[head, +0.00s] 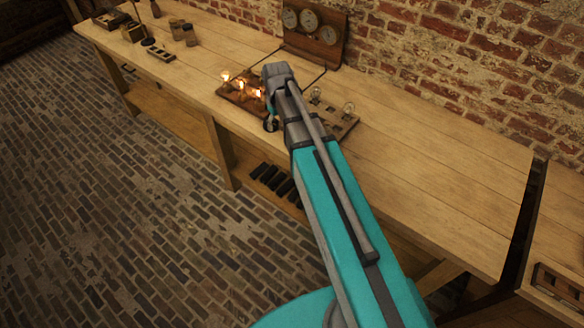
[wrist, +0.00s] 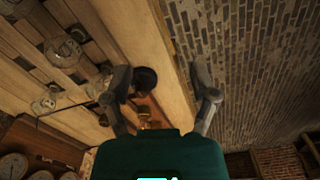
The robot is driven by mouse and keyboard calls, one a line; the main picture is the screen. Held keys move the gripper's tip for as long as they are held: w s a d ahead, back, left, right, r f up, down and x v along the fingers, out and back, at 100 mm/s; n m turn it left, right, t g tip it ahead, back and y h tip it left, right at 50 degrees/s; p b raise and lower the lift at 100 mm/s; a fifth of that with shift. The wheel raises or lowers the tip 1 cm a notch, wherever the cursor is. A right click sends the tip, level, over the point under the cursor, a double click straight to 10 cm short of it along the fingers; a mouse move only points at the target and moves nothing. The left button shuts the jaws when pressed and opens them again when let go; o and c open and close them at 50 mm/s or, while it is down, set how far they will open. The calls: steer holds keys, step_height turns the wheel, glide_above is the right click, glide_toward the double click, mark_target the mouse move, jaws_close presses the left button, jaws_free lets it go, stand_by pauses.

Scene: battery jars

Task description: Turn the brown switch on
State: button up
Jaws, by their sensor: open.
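My gripper (wrist: 162,72) is open in the wrist view, with one finger on each side of the picture's middle and nothing held. A dark round knob (wrist: 146,77) shows between the fingers, close to the left finger, at the front edge of the bench. It may be the brown switch, but its colour and setting are too dark to tell. Whether a finger touches it is not clear. In the head view my gripper (head: 270,120) is partly hidden behind my wrist, over the bench's front edge, and the switch is hidden.
A board with lit bulbs (head: 242,88) lies left of my wrist, and a board with unlit bulbs (head: 343,124) right of it. A gauge panel (head: 314,36) stands behind against the brick wall. Small items (head: 158,50) stand far left. The bench (head: 420,170) is clear at right.

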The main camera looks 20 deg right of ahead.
steer(key=s+f+m+b, duration=0.3)
steer(key=s+f, duration=0.1)
steer(key=s, duration=1.1)
steer(key=shift+m+b, duration=0.3)
steer(key=shift+b, duration=0.1)
